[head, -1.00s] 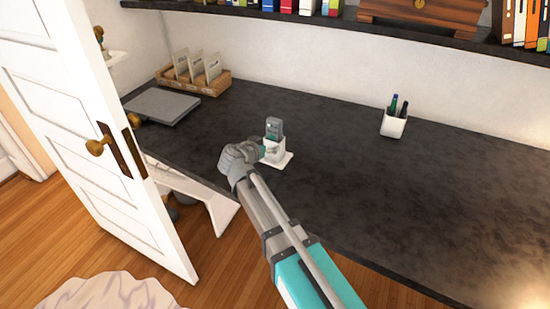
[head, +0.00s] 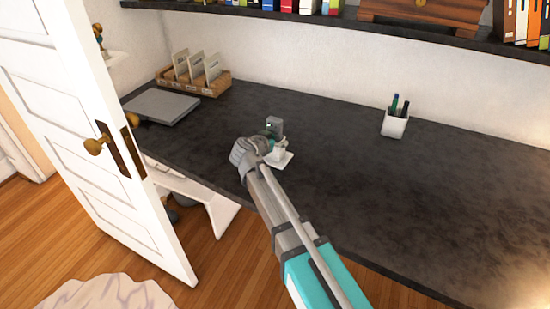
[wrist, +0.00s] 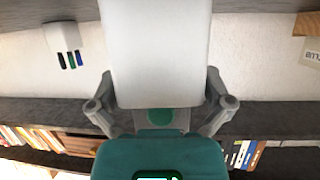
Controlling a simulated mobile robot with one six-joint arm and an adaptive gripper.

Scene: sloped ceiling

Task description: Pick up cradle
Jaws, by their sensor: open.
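The cradle (head: 281,159) is a small white stand with a flat base on the dark desk. A grey handset (head: 274,126) stands upright in it. My gripper (head: 268,147) is at the cradle's near left side and hides part of it. In the wrist view, a large white block (wrist: 155,50), apparently the cradle, fills the space between the two fingers of my gripper (wrist: 158,100). The fingers are spread on either side of it. I cannot tell whether they touch it.
A white pen cup (head: 394,124) stands to the right at the back. A grey closed laptop (head: 160,107) and a wooden card holder (head: 208,87) are at the left. A white door (head: 85,120) stands open at the left. The desk (head: 420,210) is clear on the right.

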